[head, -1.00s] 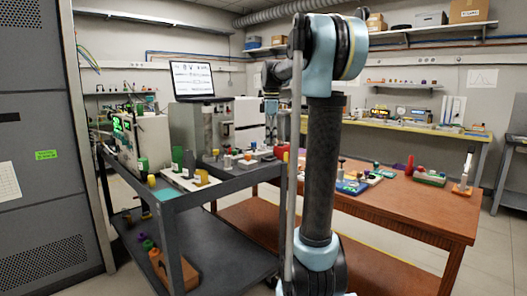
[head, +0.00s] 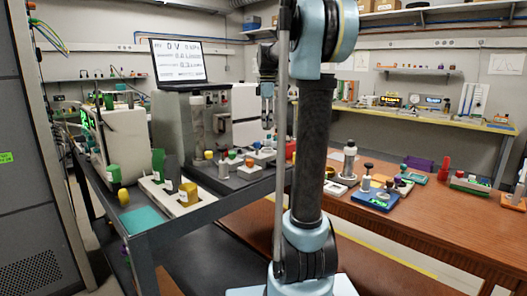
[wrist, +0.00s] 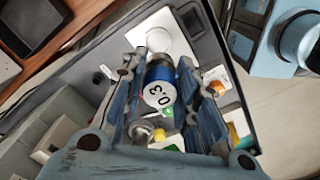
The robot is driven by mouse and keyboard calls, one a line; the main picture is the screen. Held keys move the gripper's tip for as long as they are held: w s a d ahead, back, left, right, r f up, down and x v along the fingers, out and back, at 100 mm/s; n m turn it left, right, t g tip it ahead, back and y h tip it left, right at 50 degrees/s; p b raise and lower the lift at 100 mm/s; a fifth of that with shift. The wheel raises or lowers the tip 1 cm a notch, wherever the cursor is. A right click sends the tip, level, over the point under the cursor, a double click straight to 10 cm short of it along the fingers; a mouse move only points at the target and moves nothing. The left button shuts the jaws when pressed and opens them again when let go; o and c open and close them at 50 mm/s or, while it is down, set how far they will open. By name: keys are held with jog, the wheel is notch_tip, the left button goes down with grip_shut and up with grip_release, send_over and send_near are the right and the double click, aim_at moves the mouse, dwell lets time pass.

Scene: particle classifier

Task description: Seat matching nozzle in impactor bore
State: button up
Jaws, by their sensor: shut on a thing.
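My gripper (wrist: 172,95) is shut on a blue cylinder (wrist: 160,75) whose white end face carries digits that look like 0 and 3. I take it for a nozzle. In the head view my gripper (head: 267,120) hangs fingers-down over the right rear part of the dark cart (head: 218,208); the held nozzle is too small to make out there. A white square block (wrist: 165,33) with a round top lies beyond the nozzle in the wrist view. I cannot tell which part is the impactor or see its bore.
Several colour-capped pieces stand on white blocks (head: 249,166) near my gripper. A yellow piece (head: 188,194) sits on a white tray at the cart's front. A laptop (head: 178,62) stands on a grey box. A wooden bench (head: 430,215) with small parts is at right.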

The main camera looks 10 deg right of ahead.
jog(key=shift+w+f, duration=0.15)
jog(key=shift+f, duration=0.15)
notch_tip(320, 180, down, 5)
jog(key=shift+w+r, duration=0.15)
jog(key=shift+f, duration=2.35)
jog(key=o, duration=1.1)
notch_tip(320, 180, up, 12)
jog(key=shift+r, duration=0.1)
